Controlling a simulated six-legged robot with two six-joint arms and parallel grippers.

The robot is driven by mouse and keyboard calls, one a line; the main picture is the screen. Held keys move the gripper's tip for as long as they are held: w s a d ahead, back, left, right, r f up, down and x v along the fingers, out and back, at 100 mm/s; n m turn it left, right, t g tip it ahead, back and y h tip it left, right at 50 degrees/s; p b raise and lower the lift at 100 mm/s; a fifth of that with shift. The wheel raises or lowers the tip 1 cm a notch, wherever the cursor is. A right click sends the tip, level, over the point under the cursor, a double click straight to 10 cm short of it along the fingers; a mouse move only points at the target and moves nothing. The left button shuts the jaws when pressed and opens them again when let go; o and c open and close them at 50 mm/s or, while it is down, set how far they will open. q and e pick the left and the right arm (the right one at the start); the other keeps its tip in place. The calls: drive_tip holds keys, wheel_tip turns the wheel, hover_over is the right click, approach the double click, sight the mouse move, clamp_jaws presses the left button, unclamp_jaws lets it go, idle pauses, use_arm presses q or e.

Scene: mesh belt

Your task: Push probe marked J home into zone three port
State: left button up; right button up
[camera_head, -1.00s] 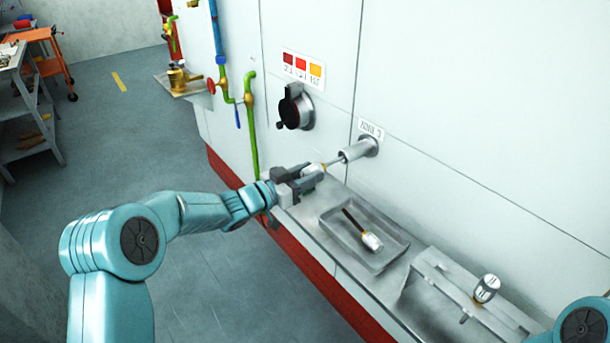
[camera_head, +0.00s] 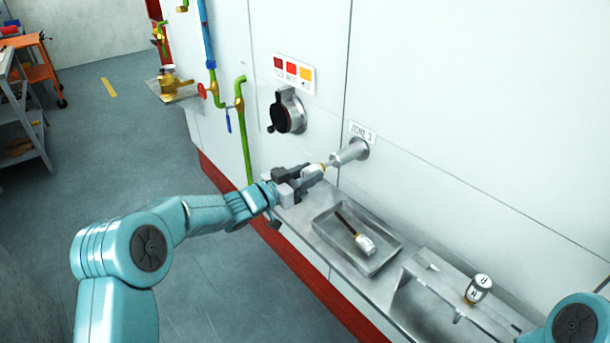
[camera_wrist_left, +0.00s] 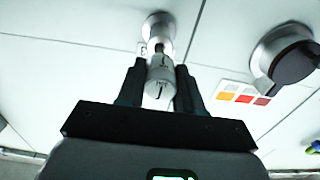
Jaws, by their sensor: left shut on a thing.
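The probe marked J (camera_head: 314,172) is a white cylinder gripped at its head by my left gripper (camera_head: 299,180). It also shows in the left wrist view (camera_wrist_left: 159,92), with the letter J facing the camera, between the two dark fingers (camera_wrist_left: 160,84). The zone three port (camera_head: 350,152) is a grey metal tube sticking out of the white wall, under a "ZONE 3" label (camera_head: 363,133). The probe's stem is inside the port's mouth, and a short length shows between head and tube. The port also shows in the wrist view (camera_wrist_left: 158,27). My right gripper is out of view.
A metal tray (camera_head: 325,228) on the ledge holds another probe (camera_head: 364,244) with a dark stem. To its right a metal rack (camera_head: 415,292) holds a probe marked R (camera_head: 479,288). A round black-fronted fitting (camera_head: 287,114) and green piping (camera_head: 242,140) are on the wall at left.

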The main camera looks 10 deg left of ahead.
sight(317, 169)
use_arm(q)
drive_tip(key=shift+p+x, duration=0.35)
drive_tip(key=shift+x, duration=1.25)
drive_tip(key=o, duration=1.1)
drive_tip(key=shift+c, duration=0.2)
drive_tip(key=b+v, duration=0.3)
drive_tip(key=v, duration=1.3)
drive_tip(key=shift+s+a, duration=0.15)
